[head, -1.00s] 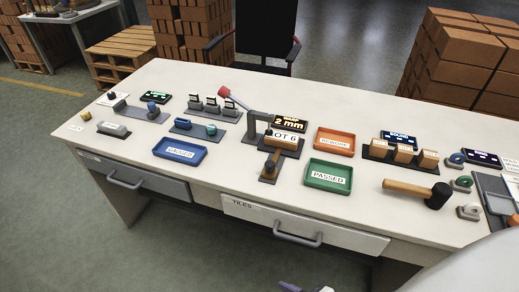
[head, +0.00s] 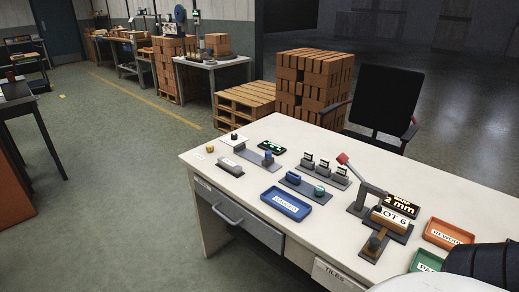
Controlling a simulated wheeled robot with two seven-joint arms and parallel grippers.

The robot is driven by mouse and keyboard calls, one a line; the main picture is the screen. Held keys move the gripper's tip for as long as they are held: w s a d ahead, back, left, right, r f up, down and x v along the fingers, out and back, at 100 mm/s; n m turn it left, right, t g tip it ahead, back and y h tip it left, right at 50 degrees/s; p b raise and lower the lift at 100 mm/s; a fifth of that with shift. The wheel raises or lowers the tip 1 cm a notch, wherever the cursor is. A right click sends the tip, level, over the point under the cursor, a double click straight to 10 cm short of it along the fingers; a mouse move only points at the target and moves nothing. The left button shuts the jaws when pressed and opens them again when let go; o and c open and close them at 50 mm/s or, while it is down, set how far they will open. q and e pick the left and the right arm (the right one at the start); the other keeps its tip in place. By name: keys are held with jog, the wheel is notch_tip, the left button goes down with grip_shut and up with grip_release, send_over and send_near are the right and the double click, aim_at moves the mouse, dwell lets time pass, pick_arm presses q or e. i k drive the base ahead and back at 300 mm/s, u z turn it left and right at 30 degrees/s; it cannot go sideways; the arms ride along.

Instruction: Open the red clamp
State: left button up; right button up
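The clamp (head: 368,192) stands on a dark base on the right part of the white table. Its grey lever slants up to the left and ends in a red grip (head: 343,159). A brown brick with a white "LOT 6" label (head: 396,216) sits at the clamp's right side. I cannot tell whether the clamp presses on it. A smaller fixture with a brown block (head: 375,243) lies in front. Neither of my grippers is in view; a white and black part of my own body fills the lower right corner.
A blue tray (head: 286,205), an orange tray (head: 447,234) and a green tray (head: 428,262) lie on the table (head: 235,206). Small fixtures stand behind the blue tray. A black chair (head: 385,100) stands behind the table. The floor left of the table is clear.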

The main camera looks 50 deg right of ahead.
aim_at(342, 159)
jog(key=u, duration=0.25)
jog(key=i, duration=1.4)
jog(key=z, duration=2.25)
jog(key=k, duration=0.5)
